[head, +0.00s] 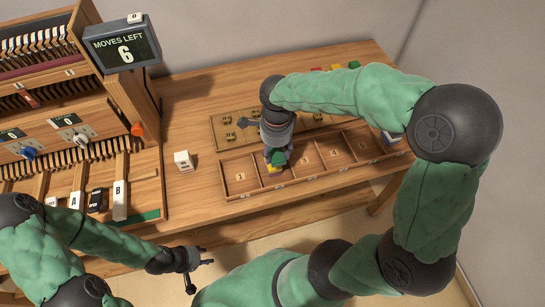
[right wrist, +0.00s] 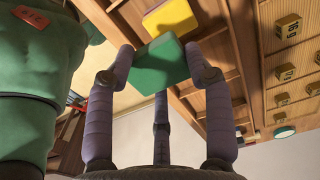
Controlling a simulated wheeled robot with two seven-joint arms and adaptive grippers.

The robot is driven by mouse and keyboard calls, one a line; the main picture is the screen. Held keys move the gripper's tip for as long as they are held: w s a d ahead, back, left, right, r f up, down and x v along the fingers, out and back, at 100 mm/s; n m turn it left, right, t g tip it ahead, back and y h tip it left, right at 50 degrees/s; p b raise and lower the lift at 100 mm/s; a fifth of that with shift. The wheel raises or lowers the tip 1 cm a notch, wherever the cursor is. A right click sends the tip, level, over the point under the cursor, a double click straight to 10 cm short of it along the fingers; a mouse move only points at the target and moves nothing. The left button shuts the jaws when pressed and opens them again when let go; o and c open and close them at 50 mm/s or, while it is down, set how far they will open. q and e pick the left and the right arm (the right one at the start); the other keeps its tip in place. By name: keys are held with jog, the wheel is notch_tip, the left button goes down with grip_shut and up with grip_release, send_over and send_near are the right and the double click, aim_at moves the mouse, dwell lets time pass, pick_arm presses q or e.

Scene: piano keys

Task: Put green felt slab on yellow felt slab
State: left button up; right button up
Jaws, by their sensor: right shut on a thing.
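My right gripper (head: 277,160) is shut on the green felt slab (right wrist: 158,66), which sits between its fingertips in the right wrist view. The green slab also shows as a small patch in the head view (head: 278,157), over the divided wooden tray (head: 226,190). The gripper mostly hides the yellow slab in the head view. My left gripper (head: 198,273) is empty, fingers spread, low in front of the table.
A board with several small gold blocks (head: 228,118) lies behind the tray. A white cube (head: 183,160) stands left of it. The keyboard cabinet, with a "MOVES LEFT 6" sign (head: 122,48), fills the left side. Coloured blocks (head: 337,68) sit at the back.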

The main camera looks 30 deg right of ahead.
aim_at(273, 154)
jog(key=shift+w+f+b, duration=0.3)
jog(key=shift+w+f, duration=0.6)
jog(key=shift+f, duration=0.2)
jog(key=shift+w+f+b, duration=0.15)
jog(key=shift+f+b, duration=0.15)
jog(key=shift+f, duration=0.6)
jog(key=shift+w+f+b, duration=0.1)
jog(key=shift+f+b, duration=0.15)
jog(key=shift+f, duration=0.6)
jog(key=shift+f, duration=0.2)
jog(key=o, duration=0.9)
jog(key=shift+c, duration=0.2)
jog(key=shift+r, duration=0.15)
jog(key=shift+r, duration=0.3)
notch_tip(273, 154, up, 12)
jog(key=p, duration=0.4)
jog(key=shift+f, duration=0.2)
